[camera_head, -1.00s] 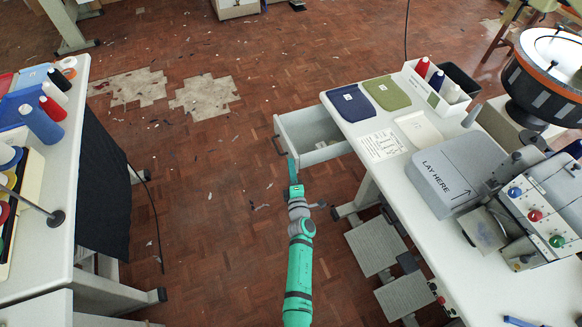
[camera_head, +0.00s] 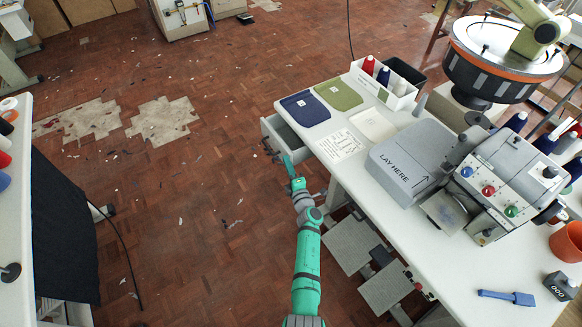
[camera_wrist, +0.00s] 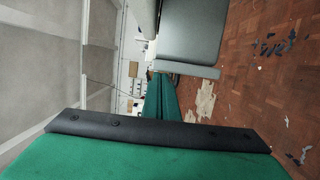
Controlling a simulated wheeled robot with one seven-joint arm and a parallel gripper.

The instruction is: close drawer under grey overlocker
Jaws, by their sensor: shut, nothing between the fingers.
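The grey overlocker (camera_head: 510,172), with coloured knobs and a grey "LAY HERE" bed, stands on the white table at the right. Below the table's left end, the grey drawer (camera_head: 268,128) is partly open, with a dark handle on its front. My gripper (camera_head: 288,163) is shut and empty at the drawer's front, close to the handle end; I cannot tell whether it touches. In the wrist view, my green fingers (camera_wrist: 162,97) point towards a grey panel (camera_wrist: 190,38), which looks like the drawer front.
The white table (camera_head: 470,275) carries a blue and a green fabric piece, a thread tray (camera_head: 385,88) and an orange cup (camera_head: 567,241). Pedals (camera_head: 345,245) stand on the floor below. Another table with a black cloth (camera_head: 65,235) is at left.

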